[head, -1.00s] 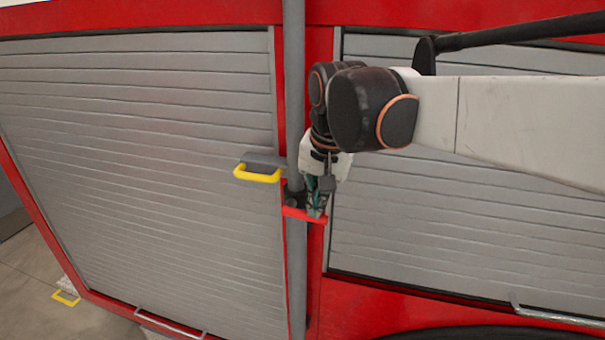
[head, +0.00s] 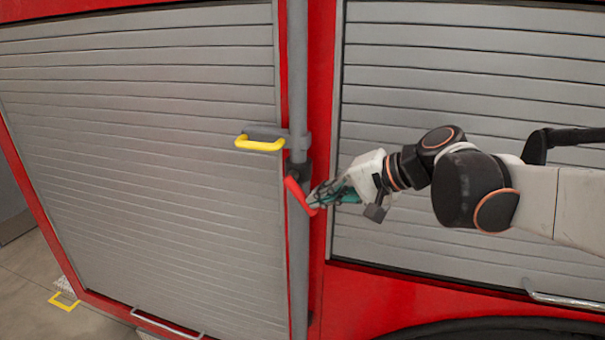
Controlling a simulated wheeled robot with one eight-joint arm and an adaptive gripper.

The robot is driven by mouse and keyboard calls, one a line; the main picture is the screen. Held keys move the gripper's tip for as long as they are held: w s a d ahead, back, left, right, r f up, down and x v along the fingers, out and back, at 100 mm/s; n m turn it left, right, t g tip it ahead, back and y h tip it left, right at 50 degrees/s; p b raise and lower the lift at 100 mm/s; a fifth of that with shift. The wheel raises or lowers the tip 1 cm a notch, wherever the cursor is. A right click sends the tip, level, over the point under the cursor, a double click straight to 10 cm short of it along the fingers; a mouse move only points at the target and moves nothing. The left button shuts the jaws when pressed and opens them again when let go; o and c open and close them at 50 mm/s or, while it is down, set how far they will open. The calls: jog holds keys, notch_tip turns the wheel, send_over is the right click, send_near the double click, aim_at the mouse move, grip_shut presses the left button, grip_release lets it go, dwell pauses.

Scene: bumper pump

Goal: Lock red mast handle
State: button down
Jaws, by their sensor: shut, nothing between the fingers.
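The red mast handle (head: 297,192) sits on the grey vertical mast (head: 298,260), just below a dark collar (head: 299,170). The handle slants down to the right across the mast. My gripper (head: 312,203) comes in from the right, its fingers pointing left. It is shut, with its fingertips at the handle's lower right end. They appear to touch the handle, but nothing is held between them.
A yellow handle (head: 260,144) on a grey bracket juts out left of the mast, above the red handle. Grey roller shutters (head: 150,180) lie on both sides. A yellow-edged step (head: 64,301) is at the lower left.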

jog(key=f+y+b, duration=0.1)
jog(key=a+f+t+y+b, duration=0.1)
jog(key=b, duration=0.1)
jog(key=f+y+b, duration=0.1)
jog(key=shift+w+a+m+t+y+b, duration=0.15)
jog(key=shift+w+m+t+y+b, duration=0.15)
jog(key=shift+t+y, duration=0.1)
jog(key=shift+w+a+f+b, duration=0.15)
jog(key=shift+a+f+b, duration=0.15)
jog(key=shift+a+b, duration=0.3)
